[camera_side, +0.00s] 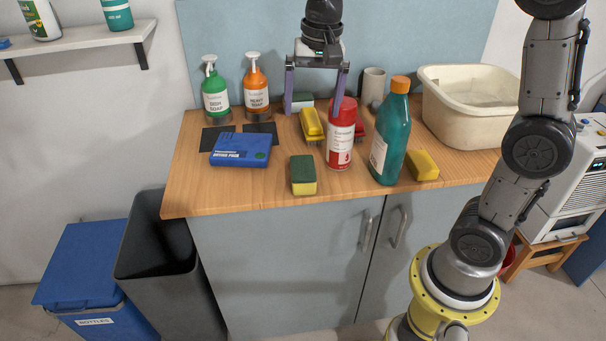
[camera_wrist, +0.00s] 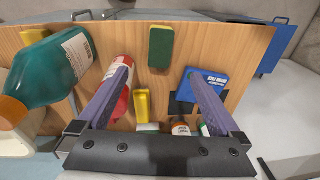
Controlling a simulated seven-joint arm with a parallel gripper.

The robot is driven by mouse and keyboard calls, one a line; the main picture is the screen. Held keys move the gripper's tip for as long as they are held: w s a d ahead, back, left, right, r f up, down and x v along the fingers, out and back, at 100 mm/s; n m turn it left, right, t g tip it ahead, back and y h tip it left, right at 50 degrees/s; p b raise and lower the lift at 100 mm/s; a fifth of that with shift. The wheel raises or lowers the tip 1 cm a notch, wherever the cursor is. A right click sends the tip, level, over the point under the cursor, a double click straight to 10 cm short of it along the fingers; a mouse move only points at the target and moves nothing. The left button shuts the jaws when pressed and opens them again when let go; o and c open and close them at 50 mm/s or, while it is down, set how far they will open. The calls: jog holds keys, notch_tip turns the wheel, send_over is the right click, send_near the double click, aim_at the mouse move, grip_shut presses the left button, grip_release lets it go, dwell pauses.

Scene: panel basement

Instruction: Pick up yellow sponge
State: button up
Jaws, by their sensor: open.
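A plain yellow block that looks like a sponge (camera_side: 423,165) lies on the counter right of the teal bottle. In the wrist view a bit of yellow (camera_wrist: 88,29) shows beside that bottle. A second sponge (camera_side: 302,175), green on top with a yellow side, lies near the counter's front edge; its green face shows in the wrist view (camera_wrist: 160,46). My gripper (camera_side: 314,110) is open and empty, fingers pointing down over the back-middle of the counter. In the wrist view (camera_wrist: 158,72) the green-topped sponge lies beyond the fingertips.
A yellow brush (camera_side: 312,123), a red-and-white can (camera_side: 341,135) and the teal bottle (camera_side: 389,140) stand close around my gripper. A blue box (camera_side: 241,149), two soap bottles (camera_side: 215,92) and a cream basin (camera_side: 455,110) are farther out. The front-left counter is clear.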

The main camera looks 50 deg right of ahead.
notch_tip(320, 180, down, 3)
jog(key=w, duration=0.3)
jog(key=g, duration=0.1)
send_over(303, 168)
jog(key=f, duration=0.9)
jog(key=shift+d+f, duration=0.1)
jog(key=shift+d, duration=0.15)
jog(key=shift+a+f, duration=0.2)
jog(key=shift+f, duration=2.85)
jog(key=c, duration=1.3)
jog(key=shift+r, duration=0.1)
